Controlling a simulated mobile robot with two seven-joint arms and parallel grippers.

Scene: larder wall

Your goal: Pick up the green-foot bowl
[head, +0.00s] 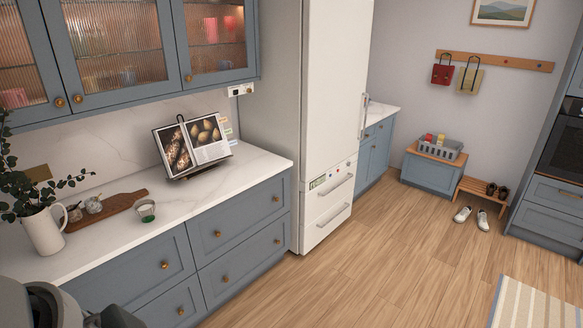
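A small bowl (146,211) with green on its side stands on the white marble counter (190,204), near the front edge and just right of a wooden board. It is small in view, so its foot is hard to make out. Dark parts of my own arm show at the bottom left corner, well below and left of the bowl. Neither of my grippers can be made out.
A wooden board (104,209) with small jars and a white pitcher (45,230) with leaves stand left of the bowl. A cookbook on a stand (192,145) is behind right. Glass-fronted cupboards (122,45) hang above.

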